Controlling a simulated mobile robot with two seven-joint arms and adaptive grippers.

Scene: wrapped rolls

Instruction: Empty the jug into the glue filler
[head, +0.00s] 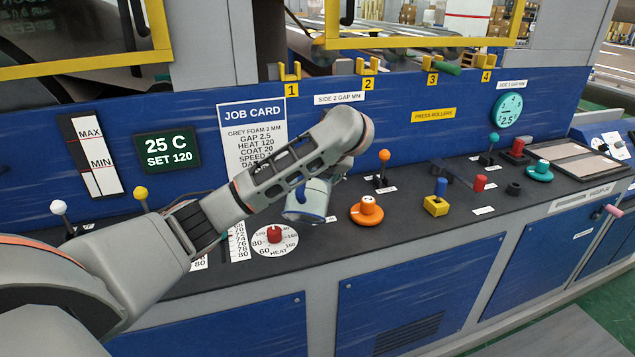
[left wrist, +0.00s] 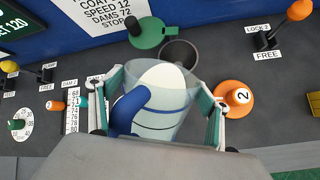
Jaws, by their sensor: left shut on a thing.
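The jug (left wrist: 158,125) is a clear vessel with a blue handle and blue bands, with white contents showing inside. My left gripper (left wrist: 160,105) is shut on it, one finger on each side. In the head view the jug (head: 308,205) hangs above the console, partly hidden by my left arm; I cannot tell how far it tilts. The glue filler (left wrist: 181,51) appears as a dark round opening just beyond the jug's rim in the left wrist view. Its green lid (left wrist: 147,32) lies to the side of the opening. My right gripper is not in view.
An orange knob marked 2 (left wrist: 237,97) stands right of the jug. The orange-topped lever (head: 383,160) and the yellow-and-blue control (head: 438,200) are farther right. A red heat knob (head: 274,233) is at the front. The job card (head: 243,130) is on the blue panel behind.

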